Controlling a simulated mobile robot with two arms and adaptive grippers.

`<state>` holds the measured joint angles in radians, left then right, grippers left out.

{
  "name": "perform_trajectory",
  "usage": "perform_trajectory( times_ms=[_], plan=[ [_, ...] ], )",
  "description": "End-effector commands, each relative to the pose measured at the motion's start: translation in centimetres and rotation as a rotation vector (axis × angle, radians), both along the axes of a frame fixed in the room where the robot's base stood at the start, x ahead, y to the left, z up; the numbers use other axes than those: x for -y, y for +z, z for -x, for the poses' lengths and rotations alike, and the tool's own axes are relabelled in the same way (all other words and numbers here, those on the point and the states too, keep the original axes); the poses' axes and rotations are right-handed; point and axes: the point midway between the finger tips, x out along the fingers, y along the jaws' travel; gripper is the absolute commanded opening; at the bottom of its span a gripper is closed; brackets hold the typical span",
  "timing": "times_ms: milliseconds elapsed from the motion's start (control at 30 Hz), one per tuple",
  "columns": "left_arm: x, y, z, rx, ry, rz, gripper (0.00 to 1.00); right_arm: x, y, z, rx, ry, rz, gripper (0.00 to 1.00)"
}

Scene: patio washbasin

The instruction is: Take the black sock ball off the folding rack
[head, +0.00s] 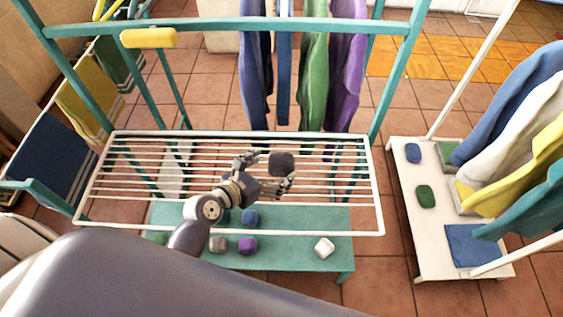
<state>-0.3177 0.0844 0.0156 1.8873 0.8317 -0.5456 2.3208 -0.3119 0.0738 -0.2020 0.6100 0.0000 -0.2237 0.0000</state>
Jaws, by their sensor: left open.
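The black sock ball (282,164) is a dark, rounded lump on the white wire top of the folding rack (345,208), right of its middle. My left gripper (270,172) reaches over the rack from below in the head view. It is open, with one finger to the left of the ball and the other at its lower right. The ball is at the mouth of the fingers; I cannot tell whether they touch it. My right gripper is not in view.
A teal shelf (290,250) below the rack holds several sock balls, including a white one (324,247) and a purple one (247,246). Clothes hang from the teal frame (220,27) behind. A white clothes stand (428,250) is at the right. The wire top's right end is clear.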

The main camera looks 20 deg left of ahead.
Motion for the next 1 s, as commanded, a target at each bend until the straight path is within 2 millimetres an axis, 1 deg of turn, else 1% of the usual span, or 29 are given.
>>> perform_trajectory(
  times_ms=[33, 100, 200, 300, 433, 467, 500, 567, 600, 667, 800, 1000],
  plan=[
    [0.4, 0.0, -0.8, 0.000, -0.001, 0.000, 0.91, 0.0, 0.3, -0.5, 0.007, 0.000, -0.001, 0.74],
    [0.7, -0.5, -1.5, 0.000, 0.000, 0.000, 0.91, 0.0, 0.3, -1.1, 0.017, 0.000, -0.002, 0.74],
    [1.0, -0.9, -2.1, -0.001, 0.000, 0.000, 0.91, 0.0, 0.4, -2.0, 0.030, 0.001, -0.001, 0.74],
    [1.0, -1.0, -2.3, -0.001, 0.000, 0.000, 0.91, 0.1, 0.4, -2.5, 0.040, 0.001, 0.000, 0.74],
    [1.0, -1.0, -2.2, -0.001, 0.000, 0.000, 0.91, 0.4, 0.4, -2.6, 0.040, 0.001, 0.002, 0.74],
    [1.0, -1.0, -2.2, -0.001, 0.000, 0.000, 0.89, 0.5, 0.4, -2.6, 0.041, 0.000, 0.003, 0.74],
    [1.0, -1.0, -2.2, -0.001, 0.000, -0.002, 0.80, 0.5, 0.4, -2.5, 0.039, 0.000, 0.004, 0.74],
    [1.0, -1.0, -2.2, -0.001, 0.000, -0.002, 0.66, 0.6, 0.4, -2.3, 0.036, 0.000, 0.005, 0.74],
    [1.0, -1.0, -2.2, -0.001, 0.000, -0.002, 0.57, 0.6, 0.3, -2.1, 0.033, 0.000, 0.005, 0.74],
    [1.0, -1.0, -2.2, -0.001, 0.000, -0.002, 0.45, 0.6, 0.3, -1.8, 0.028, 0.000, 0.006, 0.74],
    [1.0, -1.0, -2.2, -0.001, 0.000, -0.002, 0.45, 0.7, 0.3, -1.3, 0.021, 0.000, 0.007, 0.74],
    [1.0, -0.9, -2.2, -0.002, 0.000, -0.001, 0.45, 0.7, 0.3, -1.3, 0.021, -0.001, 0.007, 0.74]
  ],
)
